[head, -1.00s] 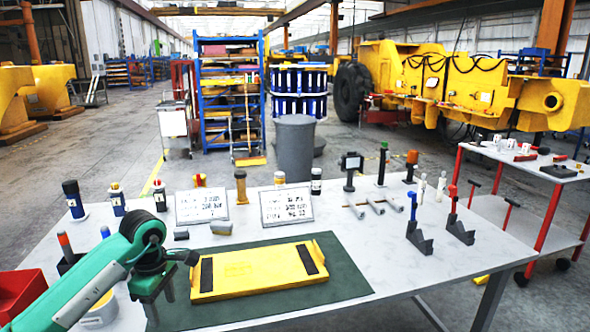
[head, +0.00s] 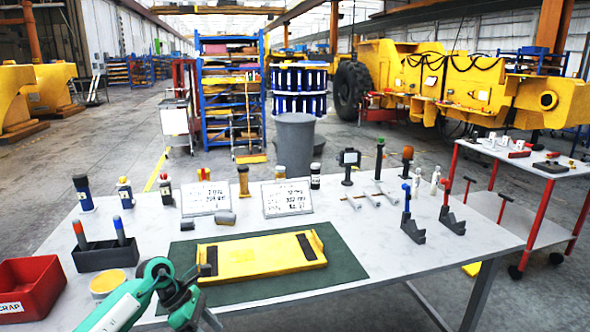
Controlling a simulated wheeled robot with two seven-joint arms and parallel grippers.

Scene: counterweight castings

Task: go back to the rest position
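My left gripper (head: 195,312) is low in the head view, at the table's near edge, left of and nearer than the yellow casting. Its fingers point down toward the bottom of the picture, and nothing shows held in it. Whether it is open or shut is unclear at this angle. My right gripper is not in view. The yellow casting (head: 262,257), a flat plate with dark pads at both ends, lies on the dark green mat (head: 345,266), apart from the gripper.
A red scrap bin (head: 28,290), a dark holder with two markers (head: 105,255) and a yellow-topped tub (head: 107,284) stand at the left. Sign plates (head: 287,198), bottles and stands line the back. A red-legged cart (head: 515,165) stands right. The table's right front (head: 410,270) is clear.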

